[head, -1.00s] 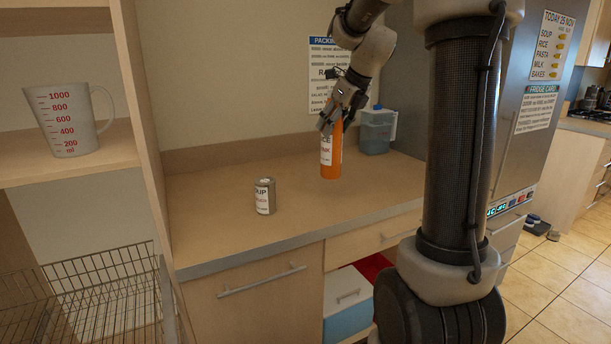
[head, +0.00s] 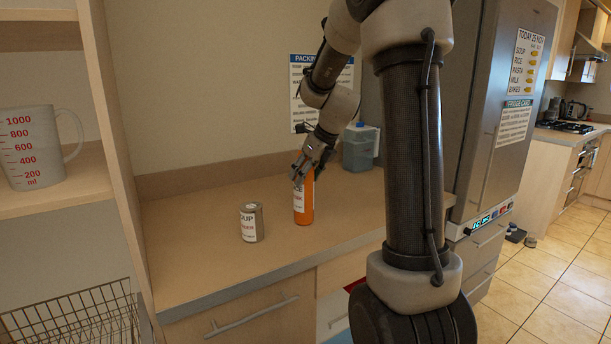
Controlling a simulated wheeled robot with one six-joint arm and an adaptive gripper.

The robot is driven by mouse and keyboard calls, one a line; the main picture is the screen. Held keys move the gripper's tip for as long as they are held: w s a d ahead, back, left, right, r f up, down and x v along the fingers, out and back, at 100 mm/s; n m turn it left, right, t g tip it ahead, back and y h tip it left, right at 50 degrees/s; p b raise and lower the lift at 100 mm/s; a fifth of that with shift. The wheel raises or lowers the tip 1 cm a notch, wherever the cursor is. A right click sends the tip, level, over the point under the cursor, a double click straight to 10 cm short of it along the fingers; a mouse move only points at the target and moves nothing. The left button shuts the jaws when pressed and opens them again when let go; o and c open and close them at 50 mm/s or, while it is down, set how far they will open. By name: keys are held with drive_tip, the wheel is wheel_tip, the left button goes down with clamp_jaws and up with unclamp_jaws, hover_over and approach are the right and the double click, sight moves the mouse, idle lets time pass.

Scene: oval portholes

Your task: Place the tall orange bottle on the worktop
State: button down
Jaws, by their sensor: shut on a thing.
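The tall orange bottle (head: 304,207) with a white label is upright at the worktop (head: 190,240), to the right of the soup can. Its base appears at or just above the worktop surface; I cannot tell if it touches. My gripper (head: 302,176) is shut on the upper part of the bottle from above, and its fingers hide the bottle's top.
A soup can (head: 251,222) stands close to the left of the bottle. A blue-grey container (head: 359,148) stands at the back right. A measuring jug (head: 33,148) is on the left shelf, with a wire basket (head: 80,315) below. The worktop's left part is clear.

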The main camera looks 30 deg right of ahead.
drive_tip(key=shift+f, duration=0.2)
drive_tip(key=c, duration=0.6)
unclamp_jaws()
drive_tip(key=shift+f, duration=0.1)
drive_tip(key=v, duration=1.2)
drive_tip(key=s+a+f+n, duration=0.1)
drive_tip(key=s+a+n, duration=0.2)
drive_tip(key=s+n, duration=0.5)
drive_tip(key=s+a+f+n+g+h, duration=0.1)
drive_tip(key=s+a+f+n, duration=0.1)
drive_tip(key=s+n, duration=0.6)
drive_tip(key=s+a+f+n, duration=0.2)
drive_tip(key=s+a+n, duration=0.2)
drive_tip(key=s+n, duration=0.5)
drive_tip(key=shift+a+f+n+g+h, duration=0.1)
drive_tip(key=shift+n+g+h, duration=0.1)
drive_tip(key=shift+n, duration=1.7)
drive_tip(key=shift+a+f+n+g+h, duration=0.1)
drive_tip(key=shift+n+h, duration=0.1)
drive_tip(key=shift+n, duration=1.7)
